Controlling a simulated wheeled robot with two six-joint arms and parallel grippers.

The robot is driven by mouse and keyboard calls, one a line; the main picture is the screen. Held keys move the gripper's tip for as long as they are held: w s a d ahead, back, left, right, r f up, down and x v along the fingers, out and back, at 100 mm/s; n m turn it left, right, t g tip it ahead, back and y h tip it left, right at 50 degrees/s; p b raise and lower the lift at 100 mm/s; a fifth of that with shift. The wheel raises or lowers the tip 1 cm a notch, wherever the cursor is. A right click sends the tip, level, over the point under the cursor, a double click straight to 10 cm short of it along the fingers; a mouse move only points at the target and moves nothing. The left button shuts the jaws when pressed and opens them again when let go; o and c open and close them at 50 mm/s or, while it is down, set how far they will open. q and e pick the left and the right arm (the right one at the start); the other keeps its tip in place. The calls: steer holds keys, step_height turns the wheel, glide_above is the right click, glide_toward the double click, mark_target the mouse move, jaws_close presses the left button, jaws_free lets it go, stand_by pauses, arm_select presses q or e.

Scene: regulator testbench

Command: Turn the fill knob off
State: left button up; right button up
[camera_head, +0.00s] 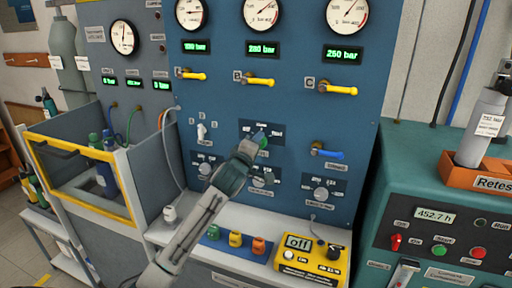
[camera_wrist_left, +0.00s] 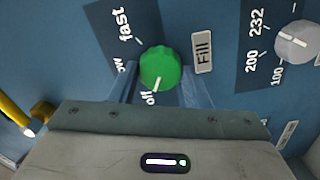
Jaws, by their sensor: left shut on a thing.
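The green fill knob (camera_wrist_left: 160,66) is in the upper middle of the left wrist view, beside the "Fill" label (camera_wrist_left: 202,52). Its white mark points down toward the word "off"; "fast" stands above it and a partly hidden word ending in "ow" to its left. In the head view the knob (camera_head: 263,142) is partly covered by my left gripper (camera_head: 257,139). My left gripper, also in the wrist view (camera_wrist_left: 162,88), is shut on the knob, with a finger on either side. My right gripper is not in view.
A grey knob (camera_wrist_left: 297,42) with a numbered scale is to the right in the wrist view. Yellow-handled valves (camera_head: 258,81) are above, and a blue-handled valve (camera_head: 328,153) is to the right. A yellow box reading "off" (camera_head: 306,262) stands on the ledge below.

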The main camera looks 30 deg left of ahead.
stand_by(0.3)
arm_select(q)
steer(key=o, duration=1)
steer(key=b+v, duration=0.2)
steer(key=v, duration=0.8)
steer(key=shift+s+b, duration=0.35)
steer(key=shift+b, duration=0.05)
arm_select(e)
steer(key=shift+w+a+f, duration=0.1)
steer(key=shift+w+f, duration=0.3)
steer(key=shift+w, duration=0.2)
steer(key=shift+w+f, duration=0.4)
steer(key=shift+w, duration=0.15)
arm_select(q)
steer(key=shift+d, duration=0.15)
